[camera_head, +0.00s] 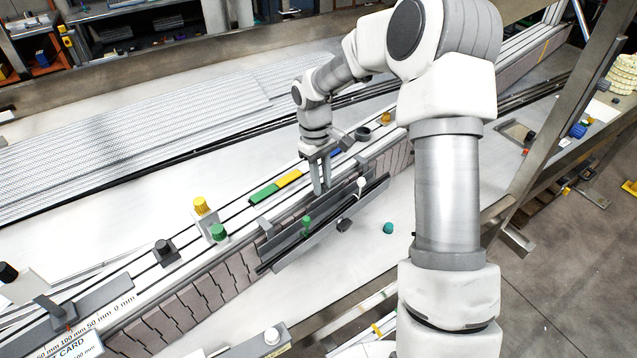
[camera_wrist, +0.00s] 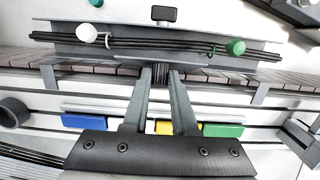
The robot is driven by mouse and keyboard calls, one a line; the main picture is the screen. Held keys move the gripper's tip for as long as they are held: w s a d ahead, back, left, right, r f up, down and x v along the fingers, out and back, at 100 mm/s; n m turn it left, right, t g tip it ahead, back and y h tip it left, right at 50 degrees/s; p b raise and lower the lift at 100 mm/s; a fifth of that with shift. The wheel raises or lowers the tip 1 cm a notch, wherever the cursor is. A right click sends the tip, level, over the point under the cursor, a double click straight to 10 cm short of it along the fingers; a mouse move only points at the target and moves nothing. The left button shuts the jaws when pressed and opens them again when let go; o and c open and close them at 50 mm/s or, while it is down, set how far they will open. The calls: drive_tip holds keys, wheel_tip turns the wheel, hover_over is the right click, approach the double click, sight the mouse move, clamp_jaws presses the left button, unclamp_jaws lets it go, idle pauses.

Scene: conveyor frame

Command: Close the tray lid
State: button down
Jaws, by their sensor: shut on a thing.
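The tray (camera_head: 322,232) is a long dark grey trough fixed along the conveyor's near side, with black cables lying in it. It also shows across the top of the wrist view (camera_wrist: 140,32). A grey panel, which looks like the tray lid (camera_wrist: 225,75), runs along the tray's conveyor-side edge and stands tilted away from the trough, leaving the cables exposed. My gripper (camera_head: 321,190) points down at the middle of this edge. In the wrist view my fingertips (camera_wrist: 160,72) are closed on a small dark part at the lid's edge; the fingers hide some of it.
A green knob (camera_head: 306,226) and a white knob (camera_head: 361,186) stand at the tray. Green (camera_head: 264,193) and yellow (camera_head: 289,179) blocks lie on the rail behind my gripper. A teal knob (camera_head: 388,228) sits on the clear white surface in front.

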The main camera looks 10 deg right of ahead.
drive_tip(key=s+t, duration=0.1)
drive_tip(key=s+d+t+y+b, duration=0.1)
drive_tip(key=t, duration=0.1)
drive_tip(key=shift+d+f+y, duration=0.1)
drive_tip(key=shift+d+y, duration=0.05)
drive_tip(key=shift+y, duration=0.15)
drive_tip(key=t+y, duration=0.1)
drive_tip(key=s+d+t, duration=0.1)
drive_tip(key=t, duration=0.1)
drive_tip(key=shift+s+f+y+p, duration=0.3)
drive_tip(key=shift+f+y+p, duration=0.1)
drive_tip(key=shift+s+d+f+t+y, duration=0.1)
drive_tip(key=shift+s+f+t+y, duration=0.25)
drive_tip(key=shift+t, duration=0.3)
drive_tip(key=shift+s+d+f+t+y, duration=0.1)
drive_tip(key=shift+s+f+t+y, duration=0.2)
drive_tip(key=shift+t, duration=0.35)
drive_tip(key=shift+s+d+f+t+y+b, duration=0.2)
drive_tip(key=shift+f+t+y+b, duration=0.3)
drive_tip(key=shift+t, duration=0.25)
drive_tip(key=shift+s+d+f+t+y+b, duration=0.2)
drive_tip(key=shift+f+t+y+b, duration=0.2)
drive_tip(key=shift+t, duration=0.35)
drive_tip(key=shift+r, duration=0.1)
drive_tip(key=c, duration=0.7)
unclamp_jaws()
drive_tip(key=shift+a, duration=0.1)
drive_tip(key=shift+s, duration=0.1)
